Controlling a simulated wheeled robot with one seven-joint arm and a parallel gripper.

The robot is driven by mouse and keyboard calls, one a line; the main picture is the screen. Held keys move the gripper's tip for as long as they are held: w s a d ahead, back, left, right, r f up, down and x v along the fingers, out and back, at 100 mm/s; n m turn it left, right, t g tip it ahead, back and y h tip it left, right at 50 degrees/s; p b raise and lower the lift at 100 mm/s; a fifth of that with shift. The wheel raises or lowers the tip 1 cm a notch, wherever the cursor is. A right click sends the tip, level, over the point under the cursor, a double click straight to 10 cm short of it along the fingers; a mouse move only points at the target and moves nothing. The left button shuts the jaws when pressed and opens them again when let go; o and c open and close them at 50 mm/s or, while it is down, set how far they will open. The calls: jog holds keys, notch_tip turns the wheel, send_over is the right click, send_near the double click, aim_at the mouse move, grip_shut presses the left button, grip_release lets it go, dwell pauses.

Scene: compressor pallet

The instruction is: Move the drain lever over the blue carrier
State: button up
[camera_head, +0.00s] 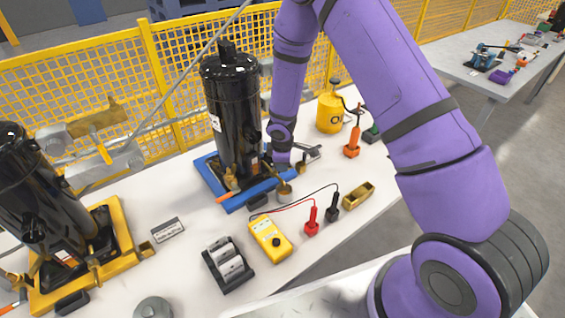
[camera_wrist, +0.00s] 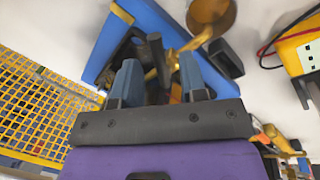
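The blue carrier (camera_head: 250,201) lies on the white table under a tall black compressor (camera_head: 232,110). In the wrist view the carrier's blue edge (camera_wrist: 155,18) crosses the upper left. A dark, stubby lever (camera_wrist: 156,55), which looks like the drain lever, stands by brass fittings (camera_wrist: 187,43) at the carrier. My gripper (camera_wrist: 160,80) has its two blue-grey fingers apart, one on each side of the lever. A gap shows on both sides, so I see no grip. In the head view my purple wrist is low at the carrier's right side, and the fingertips are hard to make out.
A second compressor on a yellow carrier (camera_head: 120,245) stands left. A yellow mesh fence (camera_head: 185,60) runs behind the table.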

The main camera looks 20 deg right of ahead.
notch_tip(320, 180, up, 10)
jog(key=s, duration=0.2)
jog(key=shift+a, duration=0.35)
jog(key=shift+w+r, duration=0.1)
jog(key=s+d+r+m+t, duration=0.1)
jog(key=s+d+r+m, duration=0.15)
jog(key=r, duration=0.55)
jog(key=s+d+r+m+h, duration=0.15)
jog(key=s+r, duration=0.25)
jog(key=r, duration=0.5)
jog(key=s+d+r+m+t, duration=0.1)
jog(key=s+d+r+m, duration=0.25)
jog(key=r, duration=0.45)
jog(key=s+r+m+y, duration=0.1)
jog(key=s+r+m, duration=0.2)
jog(key=s, duration=0.8)
jog(key=s+d+r+m+t+y, duration=0.1)
jog(key=s+r+m, duration=0.2)
jog(key=s+r, duration=0.4)
jog(key=s, duration=0.5)
jog(key=shift+r, duration=0.35)
